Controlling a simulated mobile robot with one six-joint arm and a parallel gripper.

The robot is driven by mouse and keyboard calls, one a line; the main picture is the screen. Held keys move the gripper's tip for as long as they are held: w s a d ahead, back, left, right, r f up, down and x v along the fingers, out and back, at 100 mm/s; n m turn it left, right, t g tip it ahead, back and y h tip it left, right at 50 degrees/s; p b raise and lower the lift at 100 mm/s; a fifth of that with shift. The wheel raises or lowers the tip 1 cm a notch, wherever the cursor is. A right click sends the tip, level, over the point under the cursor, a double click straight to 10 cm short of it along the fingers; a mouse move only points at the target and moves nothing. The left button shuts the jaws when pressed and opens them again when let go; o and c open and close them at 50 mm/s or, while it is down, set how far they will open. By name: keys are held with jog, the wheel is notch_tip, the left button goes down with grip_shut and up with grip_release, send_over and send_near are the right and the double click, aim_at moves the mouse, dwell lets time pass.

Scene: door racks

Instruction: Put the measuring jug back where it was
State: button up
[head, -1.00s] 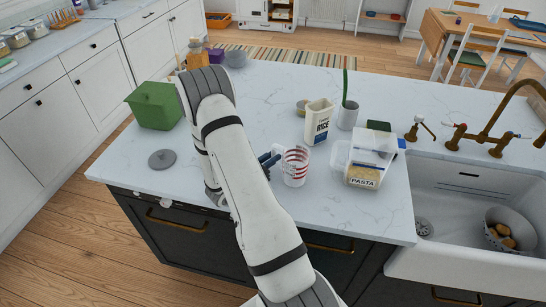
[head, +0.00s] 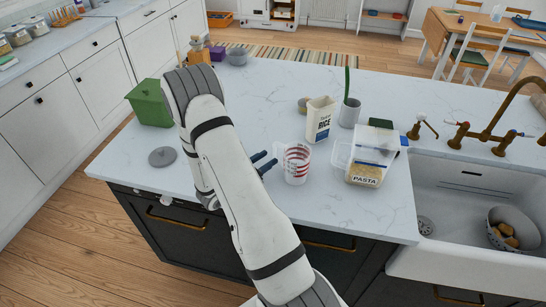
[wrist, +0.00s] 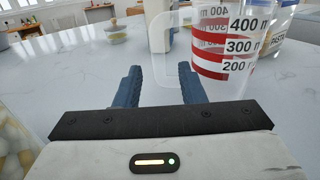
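The measuring jug (head: 296,165) is clear with red markings and stands upright on the white marble counter (head: 250,98). In the wrist view the jug (wrist: 225,45) is at the upper right, with its clear handle pointing left. My gripper (head: 263,162) is low over the counter, just left of the jug on its handle side. In the wrist view the gripper fingers (wrist: 159,84) are apart with nothing held between them. The handle shows beyond the fingertips, nearer the right finger; a gap to it is hard to judge.
A rice box (head: 319,120), a grey cup (head: 349,113) and a clear pasta container (head: 364,163) stand behind and right of the jug. A grey lid (head: 162,157) and green bin (head: 151,104) are left. A container of pale pieces (wrist: 14,145) is close at left in the wrist view.

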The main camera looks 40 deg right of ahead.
jog(key=a, duration=0.2)
jog(key=a+b, duration=0.1)
jog(key=a, duration=0.2)
jog(key=s+a+b, duration=0.1)
jog(key=a, duration=0.2)
jog(key=shift+a, duration=0.25)
jog(key=s+a+r+m+g+y, duration=0.2)
jog(key=s+r+m+g+y, duration=0.45)
jog(key=s+r+m, duration=0.45)
jog(key=s+a+r+m+t+y, duration=0.4)
jog(key=a+y, duration=0.1)
jog(key=a, duration=0.1)
jog(key=s+a+r+m+t+y, duration=0.3)
jog(key=a+r+m+t+y, duration=0.1)
jog(key=a+r+y, duration=0.1)
jog(key=shift+s+a+y, duration=0.35)
jog(key=shift+a+y, duration=0.3)
jog(key=shift+a, duration=0.15)
